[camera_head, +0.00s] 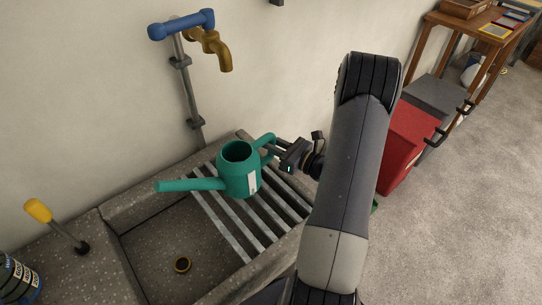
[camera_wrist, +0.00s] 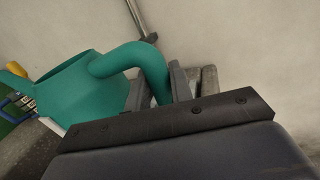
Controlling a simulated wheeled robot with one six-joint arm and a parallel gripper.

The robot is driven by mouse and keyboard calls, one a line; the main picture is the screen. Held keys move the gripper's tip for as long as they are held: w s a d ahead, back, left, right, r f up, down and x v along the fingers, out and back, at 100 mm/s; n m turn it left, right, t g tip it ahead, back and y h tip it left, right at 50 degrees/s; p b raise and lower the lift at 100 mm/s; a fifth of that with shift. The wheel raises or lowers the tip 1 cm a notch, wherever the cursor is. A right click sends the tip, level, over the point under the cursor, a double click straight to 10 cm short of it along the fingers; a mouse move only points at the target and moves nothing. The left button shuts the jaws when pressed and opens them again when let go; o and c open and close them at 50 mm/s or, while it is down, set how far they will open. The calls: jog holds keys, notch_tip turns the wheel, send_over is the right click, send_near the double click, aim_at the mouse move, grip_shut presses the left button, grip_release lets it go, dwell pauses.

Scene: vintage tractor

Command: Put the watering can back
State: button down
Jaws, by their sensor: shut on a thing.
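The green watering can (camera_head: 239,172) is upright over the slatted metal rack of the sink, with its spout pointing left under the tap side. I cannot tell whether its base touches the slats. My gripper (camera_head: 272,148) is shut on the can's handle at its right side. In the wrist view the can (camera_wrist: 85,92) fills the left, and its curved handle runs down between the fingers of my gripper (camera_wrist: 158,88). The slatted rack (camera_head: 220,226) spans the right part of the stone sink.
A blue-handled brass tap (camera_head: 212,45) on a wall pipe is above the sink (camera_head: 150,250). A yellow-knobbed lever (camera_head: 40,211) and a dark blue container (camera_head: 16,278) are at left. A red box (camera_head: 404,146) and wooden table (camera_head: 480,25) stand at right.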

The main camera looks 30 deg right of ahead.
jog(key=shift+f+b, duration=0.35)
jog(key=shift+f, duration=1.4)
jog(key=shift+f, duration=0.25)
jog(key=c, duration=1.3)
grip_release()
jog(key=shift+o, duration=0.2)
jog(key=shift+r, duration=0.2)
jog(key=shift+s+d, duration=0.15)
jog(key=v, duration=1.1)
jog(key=shift+s+d, duration=0.1)
jog(key=shift+s, duration=0.2)
